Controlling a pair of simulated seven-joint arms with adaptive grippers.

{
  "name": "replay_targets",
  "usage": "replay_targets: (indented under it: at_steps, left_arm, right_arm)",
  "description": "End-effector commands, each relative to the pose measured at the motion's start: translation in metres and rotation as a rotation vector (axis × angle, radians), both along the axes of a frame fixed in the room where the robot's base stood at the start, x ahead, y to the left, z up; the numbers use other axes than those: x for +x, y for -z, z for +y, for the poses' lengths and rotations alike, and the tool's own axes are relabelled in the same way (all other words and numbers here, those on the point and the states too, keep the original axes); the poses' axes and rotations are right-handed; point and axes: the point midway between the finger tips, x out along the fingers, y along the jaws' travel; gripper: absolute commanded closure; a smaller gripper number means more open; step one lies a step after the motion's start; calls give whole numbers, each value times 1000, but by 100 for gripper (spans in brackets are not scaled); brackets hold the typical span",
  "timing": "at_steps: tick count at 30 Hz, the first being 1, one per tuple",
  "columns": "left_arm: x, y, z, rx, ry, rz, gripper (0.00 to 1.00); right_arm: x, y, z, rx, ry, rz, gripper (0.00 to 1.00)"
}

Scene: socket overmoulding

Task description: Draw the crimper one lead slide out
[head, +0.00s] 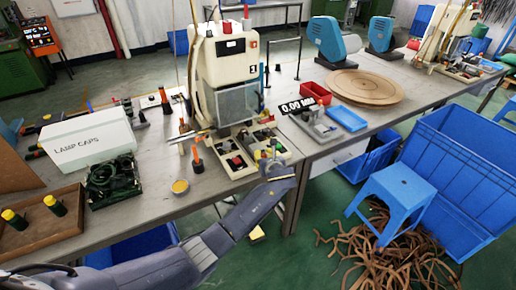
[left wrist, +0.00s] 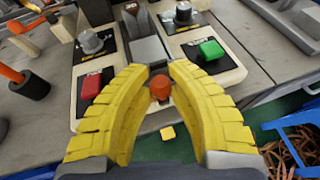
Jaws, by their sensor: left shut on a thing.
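Crimper one (head: 228,62) is the cream machine marked 1 on the bench in the head view. In the left wrist view its grey lead slide (left wrist: 148,50) runs between two control panels, with a round orange-red knob (left wrist: 160,88) at its near end. My left gripper (left wrist: 159,78) has its yellow fingers closed around that knob. In the head view my left gripper (head: 271,160) is at the front of the machine's base, by the bench edge; the knob is hidden there. My right gripper is in neither view.
The panels beside the slide carry a red button (left wrist: 92,87) and a green button (left wrist: 210,49). A blue stool (head: 399,190) and blue bin (head: 455,165) are at right.

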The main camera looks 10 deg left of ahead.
Motion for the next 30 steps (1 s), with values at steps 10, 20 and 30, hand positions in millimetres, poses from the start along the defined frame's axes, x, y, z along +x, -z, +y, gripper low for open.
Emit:
replay_targets:
  at_steps: [10,20,30]
  left_arm:
    - [-6,3,-7,-4,3,5,100]
    - [-6,1,-5,-2,1,2,55]
    - [-13,-2,-9,-3,2,2,55]
  right_arm:
    - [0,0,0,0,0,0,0]
    - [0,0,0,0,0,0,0]
    - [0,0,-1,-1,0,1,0]
